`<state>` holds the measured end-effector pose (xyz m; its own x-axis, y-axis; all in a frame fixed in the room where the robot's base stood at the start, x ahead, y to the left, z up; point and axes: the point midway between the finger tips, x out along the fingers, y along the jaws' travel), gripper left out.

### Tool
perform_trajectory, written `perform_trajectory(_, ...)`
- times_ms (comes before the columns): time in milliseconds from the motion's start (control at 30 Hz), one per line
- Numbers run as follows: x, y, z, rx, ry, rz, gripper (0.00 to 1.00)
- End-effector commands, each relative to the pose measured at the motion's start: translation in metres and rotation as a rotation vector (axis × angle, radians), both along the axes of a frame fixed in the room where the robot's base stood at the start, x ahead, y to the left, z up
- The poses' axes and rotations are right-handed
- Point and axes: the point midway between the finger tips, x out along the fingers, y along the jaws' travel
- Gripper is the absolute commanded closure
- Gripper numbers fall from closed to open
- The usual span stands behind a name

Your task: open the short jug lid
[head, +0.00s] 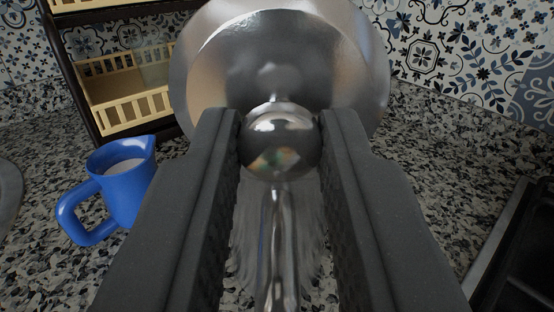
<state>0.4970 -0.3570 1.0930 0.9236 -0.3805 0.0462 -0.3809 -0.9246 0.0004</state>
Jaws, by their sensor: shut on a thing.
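My gripper (281,118) is in the lower middle of the head view, with its two dark fingers shut on a shiny round metal knob (281,150). The knob joins a wide, round silver metal lid (325,65) just beyond the fingertips, its face turned toward the camera. A narrow strip of shiny metal (278,240) shows below the knob between the fingers. I cannot tell what it belongs to, or whether the lid rests on a jug, as the lid and fingers hide much of that area.
A blue jug (128,190) with pale contents stands open at left on the speckled counter (440,160). A dark rack with cream baskets (125,85) stands behind it. A dark metal-edged appliance (520,250) is at lower right. Patterned tiles (470,45) cover the wall.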

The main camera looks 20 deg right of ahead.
Motion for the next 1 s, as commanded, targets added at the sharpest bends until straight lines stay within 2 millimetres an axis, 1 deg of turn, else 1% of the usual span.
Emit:
perform_trajectory(33,0.001,0.001,-0.006,0.006,0.01,0.004,1.0)
perform_trajectory(133,0.001,0.001,-0.006,0.006,0.01,0.004,1.0)
perform_trajectory(167,0.001,0.001,-0.006,0.006,0.01,0.004,0.76)
perform_trajectory(200,0.001,0.001,-0.006,0.006,0.01,0.004,0.65)
perform_trajectory(233,0.001,0.001,-0.005,0.006,0.009,0.003,0.56)
perform_trajectory(833,-0.001,-0.001,-0.001,0.001,0.003,-0.001,0.56)
perform_trajectory(1000,-0.009,0.002,-0.002,0.003,0.003,-0.002,0.56)
